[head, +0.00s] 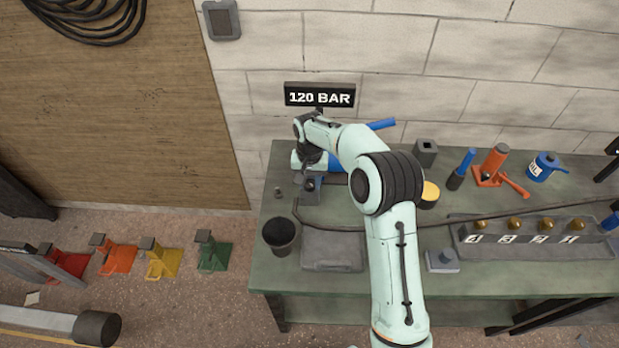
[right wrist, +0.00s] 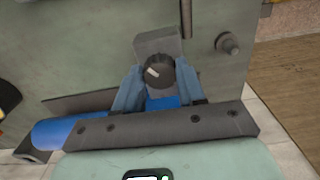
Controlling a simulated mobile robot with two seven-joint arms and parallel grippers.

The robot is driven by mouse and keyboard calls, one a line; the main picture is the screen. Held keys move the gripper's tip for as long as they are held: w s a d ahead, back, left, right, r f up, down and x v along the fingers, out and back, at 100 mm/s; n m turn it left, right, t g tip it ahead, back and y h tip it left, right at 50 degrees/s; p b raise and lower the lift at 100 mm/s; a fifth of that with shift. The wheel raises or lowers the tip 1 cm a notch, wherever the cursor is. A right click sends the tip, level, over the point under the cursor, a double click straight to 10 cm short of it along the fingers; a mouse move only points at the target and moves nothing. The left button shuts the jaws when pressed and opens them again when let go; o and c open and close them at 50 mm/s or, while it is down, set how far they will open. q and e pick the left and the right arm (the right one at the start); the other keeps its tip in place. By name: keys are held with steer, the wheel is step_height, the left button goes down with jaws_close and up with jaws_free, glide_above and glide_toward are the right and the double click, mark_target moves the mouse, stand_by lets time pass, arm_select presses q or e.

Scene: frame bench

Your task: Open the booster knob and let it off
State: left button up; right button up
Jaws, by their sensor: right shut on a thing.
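The knob (right wrist: 158,72), round and black with a white pointer mark, shows in the right wrist view in front of a grey block with blue below it. My right gripper (right wrist: 157,88) has one blue-grey finger on each side of the knob and is shut on it. In the head view the same gripper (head: 311,176) is at the back left of the bench, by a small blue-grey unit (head: 313,192). A blue cylinder (head: 335,163) is partly hidden behind my arm. A black display (head: 319,96) above reads 120 BAR. My left gripper is not in view.
The green bench (head: 383,270) holds a dark cup (head: 280,234), a grey flat case (head: 332,253), an orange jack (head: 492,163), a blue pot (head: 545,166) and a numbered rack (head: 535,240) with brass knobs. Coloured stands (head: 161,262) stand on the floor at left.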

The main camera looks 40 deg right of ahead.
mark_target(310, 184)
steer(key=n+p, duration=0.1)
steer(key=n, duration=0.3)
steer(key=shift+n, duration=0.3)
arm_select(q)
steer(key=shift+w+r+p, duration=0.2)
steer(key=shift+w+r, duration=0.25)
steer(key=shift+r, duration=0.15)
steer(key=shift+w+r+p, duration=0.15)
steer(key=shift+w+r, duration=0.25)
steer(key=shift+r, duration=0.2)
arm_select(e)
steer(key=shift+n, duration=1.9)
steer(key=o, duration=1.1)
steer(key=shift+c, duration=0.2)
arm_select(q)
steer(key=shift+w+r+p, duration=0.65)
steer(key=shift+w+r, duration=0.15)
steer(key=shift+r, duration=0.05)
arm_select(e)
step_height(310, 184, up, 13)
steer(key=shift+r, duration=0.2)
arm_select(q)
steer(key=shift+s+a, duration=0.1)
arm_select(e)
steer(key=shift+s+f, duration=0.1)
